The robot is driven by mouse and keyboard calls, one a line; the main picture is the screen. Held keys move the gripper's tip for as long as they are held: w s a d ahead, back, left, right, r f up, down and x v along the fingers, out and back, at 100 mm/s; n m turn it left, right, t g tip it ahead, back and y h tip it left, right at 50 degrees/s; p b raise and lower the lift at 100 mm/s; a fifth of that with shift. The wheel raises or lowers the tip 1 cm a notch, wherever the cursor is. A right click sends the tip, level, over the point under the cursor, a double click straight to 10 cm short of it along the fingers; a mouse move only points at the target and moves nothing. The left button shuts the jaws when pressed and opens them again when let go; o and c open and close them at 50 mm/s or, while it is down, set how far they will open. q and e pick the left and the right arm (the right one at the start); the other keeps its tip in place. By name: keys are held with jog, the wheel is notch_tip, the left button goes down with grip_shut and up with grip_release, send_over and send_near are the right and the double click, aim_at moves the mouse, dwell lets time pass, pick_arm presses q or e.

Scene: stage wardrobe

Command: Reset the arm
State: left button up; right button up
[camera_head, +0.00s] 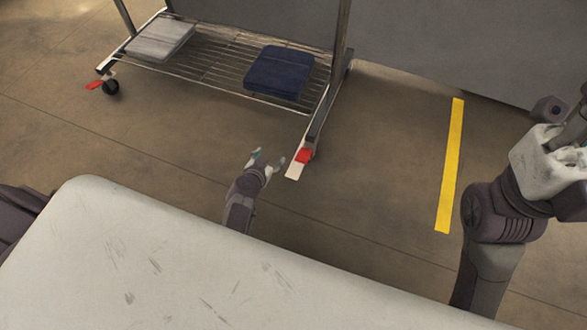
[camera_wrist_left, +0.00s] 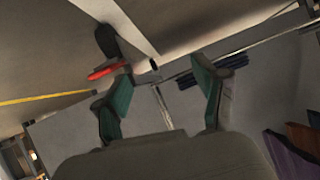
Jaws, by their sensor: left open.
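My left gripper (camera_head: 266,160) is open and empty in the head view, above the floor in front of the wheeled rack. Its two fingers also show spread apart in the left wrist view (camera_wrist_left: 160,95), with nothing between them. My right arm (camera_head: 500,210) comes up at the right edge of the head view; its gripper's fingers cannot be made out.
A wheeled rack (camera_head: 210,68) stands ahead, with a grey folded cloth (camera_head: 160,40) and a dark blue folded cloth (camera_head: 279,73) on its wire shelf. A red caster brake (camera_head: 304,155) is close to my left gripper. A yellow floor stripe (camera_head: 451,165) lies right of it on open floor.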

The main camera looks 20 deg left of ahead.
pick_arm(q)
jog(key=h, duration=0.1)
send_near(304, 160)
jog(key=shift+w+a+f+n, duration=0.1)
jog(key=shift+w+f+n, duration=0.3)
jog(key=shift+w+f, duration=0.4)
jog(key=w, duration=0.2)
jog(key=w+f, duration=0.1)
jog(key=w, duration=0.2)
jog(key=shift+f, duration=0.2)
jog(key=shift+a+f, duration=0.1)
jog(key=shift+f, duration=0.25)
jog(key=shift+w+d+f, duration=0.3)
jog(key=shift+w+d, duration=0.15)
jog(key=shift+w, duration=0.2)
jog(key=shift+w+a+f, duration=0.15)
jog(key=shift+w+f, duration=0.05)
jog(key=shift+f, duration=0.05)
jog(key=shift+r, duration=0.1)
